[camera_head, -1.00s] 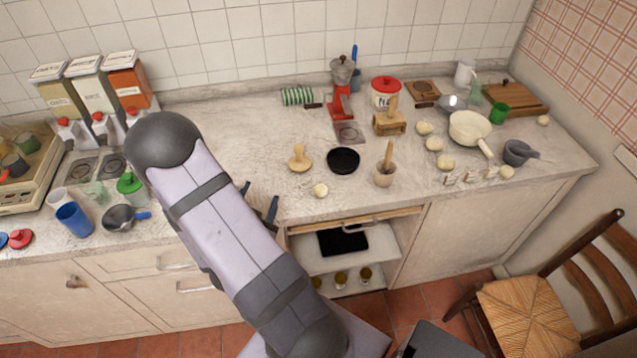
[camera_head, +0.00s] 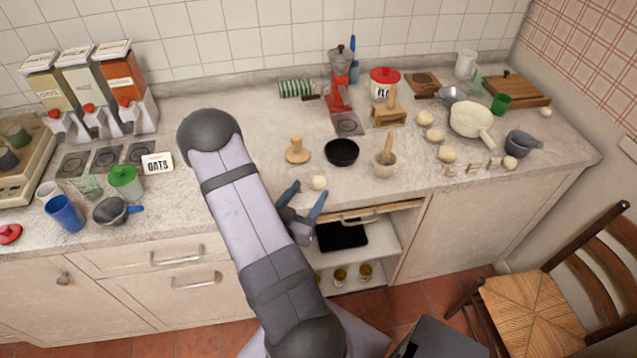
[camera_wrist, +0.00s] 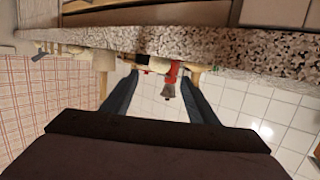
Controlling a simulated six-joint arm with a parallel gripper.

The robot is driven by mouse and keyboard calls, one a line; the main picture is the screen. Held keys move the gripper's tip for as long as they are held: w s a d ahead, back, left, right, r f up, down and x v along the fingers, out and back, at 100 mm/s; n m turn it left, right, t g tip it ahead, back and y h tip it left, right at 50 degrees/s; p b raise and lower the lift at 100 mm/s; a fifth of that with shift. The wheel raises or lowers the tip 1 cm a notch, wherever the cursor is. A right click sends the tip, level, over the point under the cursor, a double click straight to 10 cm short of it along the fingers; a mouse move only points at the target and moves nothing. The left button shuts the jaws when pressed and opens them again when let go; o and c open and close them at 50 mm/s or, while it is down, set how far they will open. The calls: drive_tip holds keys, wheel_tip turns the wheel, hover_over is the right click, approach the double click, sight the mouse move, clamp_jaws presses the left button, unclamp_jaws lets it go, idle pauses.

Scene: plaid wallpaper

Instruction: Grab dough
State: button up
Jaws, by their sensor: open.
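A small pale dough ball (camera_head: 319,183) lies near the counter's front edge, left of centre in the head view. My gripper (camera_head: 311,190) is open at that edge, its two blue-grey fingers pointing toward the ball. The ball shows between the fingertips, with no clear contact. In the wrist view my open gripper (camera_wrist: 160,78) faces the counter edge, and I cannot make out this ball there for certain. Several more dough balls, such as one at the right (camera_head: 424,118), lie around the white pan (camera_head: 470,121).
A wooden press (camera_head: 297,150), a black bowl (camera_head: 342,152) and a mortar with pestle (camera_head: 385,162) stand just behind the ball. Below, an open shelf (camera_head: 375,262) sits under the counter edge. A chair (camera_head: 535,310) stands at right.

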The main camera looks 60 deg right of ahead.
sight(316, 190)
drive_tip(key=shift+d+p, duration=0.35)
drive_tip(key=shift+d, duration=0.1)
drive_tip(key=shift+p+x, duration=1)
drive_tip(key=shift+x, duration=1.15)
drive_tip(key=c, duration=1.1)
